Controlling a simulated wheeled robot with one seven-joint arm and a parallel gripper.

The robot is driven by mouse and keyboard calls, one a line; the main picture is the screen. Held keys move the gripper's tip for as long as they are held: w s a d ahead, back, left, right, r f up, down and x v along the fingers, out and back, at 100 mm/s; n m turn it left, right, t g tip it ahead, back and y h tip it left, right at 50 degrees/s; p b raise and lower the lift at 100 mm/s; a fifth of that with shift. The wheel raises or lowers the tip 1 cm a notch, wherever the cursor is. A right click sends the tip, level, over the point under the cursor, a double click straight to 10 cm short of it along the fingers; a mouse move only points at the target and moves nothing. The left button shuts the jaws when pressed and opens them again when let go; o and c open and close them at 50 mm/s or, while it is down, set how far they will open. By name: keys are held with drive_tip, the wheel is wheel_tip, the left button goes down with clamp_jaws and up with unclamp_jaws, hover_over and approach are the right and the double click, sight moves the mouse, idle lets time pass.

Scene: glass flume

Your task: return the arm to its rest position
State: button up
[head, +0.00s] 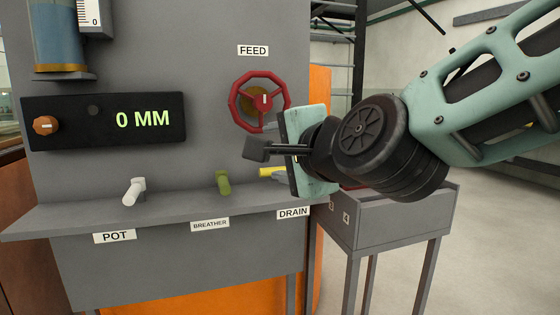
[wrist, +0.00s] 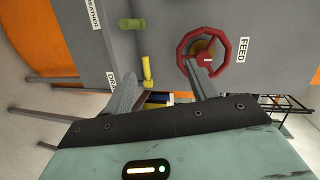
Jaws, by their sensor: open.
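My arm reaches in from the right in the head view. My gripper (head: 258,150) is in front of the grey panel, just below the red FEED wheel and left of my wrist. In the wrist view my gripper (wrist: 160,82) shows two fingers spread apart with nothing between them. The red FEED wheel (head: 235,107) has a small pale mark at its hub; it also shows in the wrist view (wrist: 184,52), behind one fingertip. I cannot tell whether that finger touches it. The yellow DRAIN handle (head: 269,172) is partly hidden by my gripper.
The grey panel (head: 200,30) carries a display (head: 143,119) reading 0 MM and an orange knob (head: 44,125). A white POT handle (head: 134,190) and a green BREATHER handle (head: 223,183) stand at the ledge (head: 70,222). A grey stand (head: 400,220) is below my arm. Floor at right is clear.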

drive_tip(key=s+f+n+g, duration=0.6)
drive_tip(key=s+f+n, duration=0.15)
drive_tip(key=f, duration=0.35)
drive_tip(key=s+d+f+n+g+h, duration=0.75)
drive_tip(key=s+d+f+n, duration=0.5)
drive_tip(key=s, duration=0.35)
wheel_tip(320, 180, up, 19)
drive_tip(key=y+p, duration=0.1)
drive_tip(key=p, duration=1.8)
drive_tip(key=shift+w+d+m, duration=0.25)
drive_tip(key=shift+d+m, duration=0.05)
drive_tip(key=shift+m, duration=0.1)
